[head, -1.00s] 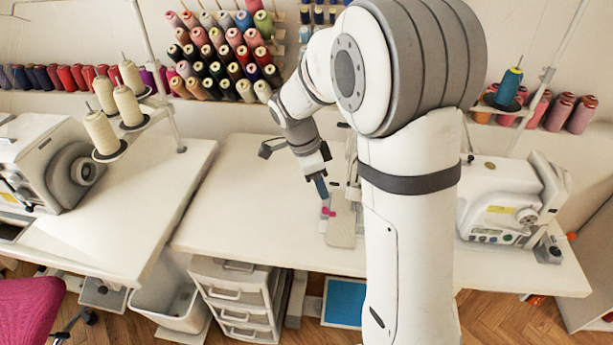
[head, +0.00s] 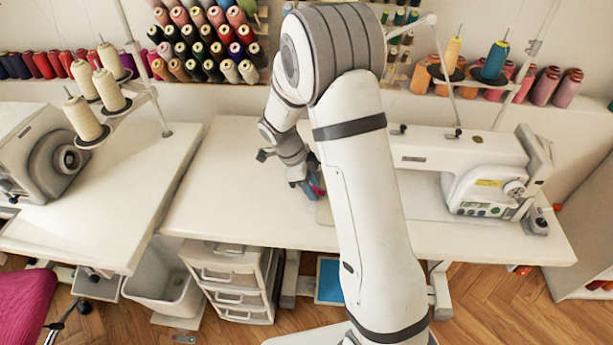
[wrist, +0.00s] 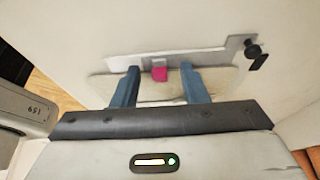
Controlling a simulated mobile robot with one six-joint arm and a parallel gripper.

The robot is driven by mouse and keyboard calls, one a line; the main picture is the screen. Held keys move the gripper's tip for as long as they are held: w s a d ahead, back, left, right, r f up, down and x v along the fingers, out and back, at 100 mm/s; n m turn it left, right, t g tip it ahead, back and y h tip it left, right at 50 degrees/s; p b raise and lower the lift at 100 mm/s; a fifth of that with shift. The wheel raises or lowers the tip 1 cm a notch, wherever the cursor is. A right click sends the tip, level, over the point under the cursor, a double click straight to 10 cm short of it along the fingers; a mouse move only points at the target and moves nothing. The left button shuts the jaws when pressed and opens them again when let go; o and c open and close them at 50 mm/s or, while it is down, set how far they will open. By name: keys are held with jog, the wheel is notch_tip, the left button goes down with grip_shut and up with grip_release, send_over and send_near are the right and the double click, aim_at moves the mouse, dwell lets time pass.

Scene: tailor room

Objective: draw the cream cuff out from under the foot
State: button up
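The cream cuff (wrist: 225,82) lies flat as a pale strip in the wrist view, in front of and partly under a grey metal plate (wrist: 198,62). A small pink piece (wrist: 159,73) sits at the cuff's far edge. My gripper (wrist: 160,77) has its two blue fingers spread wide over the cuff, one on each side of the pink piece, with a gap between. I cannot tell whether the fingertips touch the cloth. In the head view my gripper (head: 312,188) is low at the table, and my arm hides the cuff. The foot cannot be clearly made out.
A white sewing machine (head: 455,165) stands on the table right of my arm. The white table (head: 235,185) is clear on the left. A black knob (wrist: 254,52) sits at the plate's right end. Thread cones (head: 95,90) stand on a rack at the left.

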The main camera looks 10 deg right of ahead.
jog(key=shift+f, duration=0.1)
jog(key=shift+c, duration=0.3)
grip_shut()
jog(key=shift+a, duration=0.15)
jog(key=shift+w+a+b, duration=0.35)
jog(key=shift+a, duration=0.55)
jog(key=shift+r, duration=0.2)
jog(key=shift+a+r+p, duration=0.2)
jog(key=shift+r+p, duration=0.55)
jog(key=shift+r, duration=1.4)
